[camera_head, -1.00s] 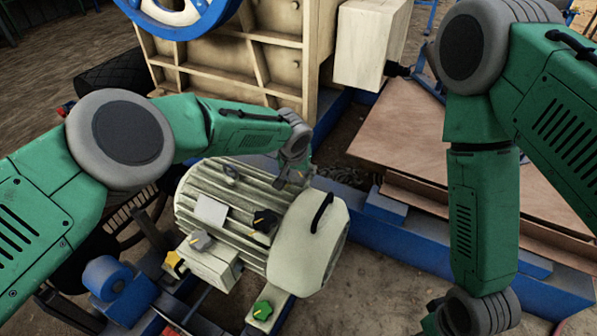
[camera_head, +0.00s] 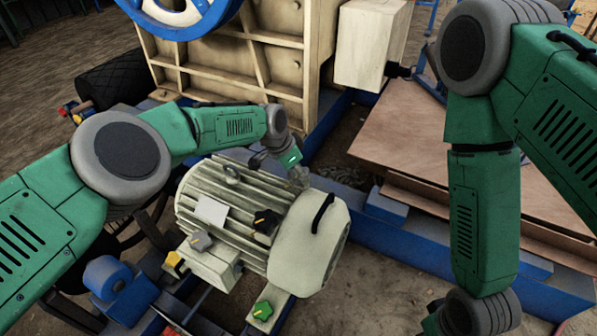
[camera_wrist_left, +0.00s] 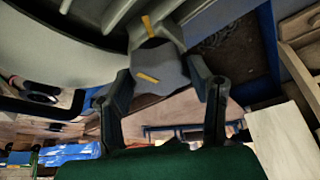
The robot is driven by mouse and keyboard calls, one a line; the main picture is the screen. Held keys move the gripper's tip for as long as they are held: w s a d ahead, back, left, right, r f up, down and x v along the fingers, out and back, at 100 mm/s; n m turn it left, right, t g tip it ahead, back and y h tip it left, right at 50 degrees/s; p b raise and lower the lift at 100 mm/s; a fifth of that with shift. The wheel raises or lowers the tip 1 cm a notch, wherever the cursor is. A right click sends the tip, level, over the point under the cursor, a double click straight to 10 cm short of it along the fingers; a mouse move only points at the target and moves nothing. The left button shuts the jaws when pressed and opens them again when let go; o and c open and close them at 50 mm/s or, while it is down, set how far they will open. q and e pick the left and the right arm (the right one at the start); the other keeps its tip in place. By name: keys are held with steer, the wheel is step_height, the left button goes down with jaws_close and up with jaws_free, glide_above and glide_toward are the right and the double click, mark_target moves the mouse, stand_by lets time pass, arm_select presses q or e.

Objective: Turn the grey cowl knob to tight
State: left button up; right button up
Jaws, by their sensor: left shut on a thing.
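The grey cowl knob (camera_wrist_left: 170,66) shows in the left wrist view, with a yellow stripe on its face. A second yellow mark (camera_wrist_left: 148,27) is on the surface just beyond it; the two marks are not parallel. My left gripper (camera_wrist_left: 163,86) has a finger on each side of the knob and is shut on it. In the head view my left gripper (camera_head: 297,174) is at the far side of the pale motor (camera_head: 240,200), by its cowl (camera_head: 305,245), and hides the knob. My right arm hangs at the right; its gripper is out of the picture.
Other knobs are on and near the motor: a black one (camera_head: 264,222), a second grey one (camera_head: 201,240), a yellow one (camera_head: 174,261) and a green one (camera_head: 263,310). A black handle (camera_head: 322,213) arches over the cowl. The crusher body (camera_head: 235,60) stands behind; blue beams (camera_head: 430,240) run right.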

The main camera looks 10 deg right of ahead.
arm_select(q)
steer(key=shift+w+m, duration=0.15)
steer(key=shift+m, duration=0.25)
steer(key=o, duration=1.2)
steer(key=shift+c, duration=0.2)
steer(key=shift+r, duration=0.1)
steer(key=v, duration=1.1)
steer(key=shift+a+r, duration=0.25)
steer(key=shift+a, duration=0.05)
steer(key=shift+w, duration=0.1)
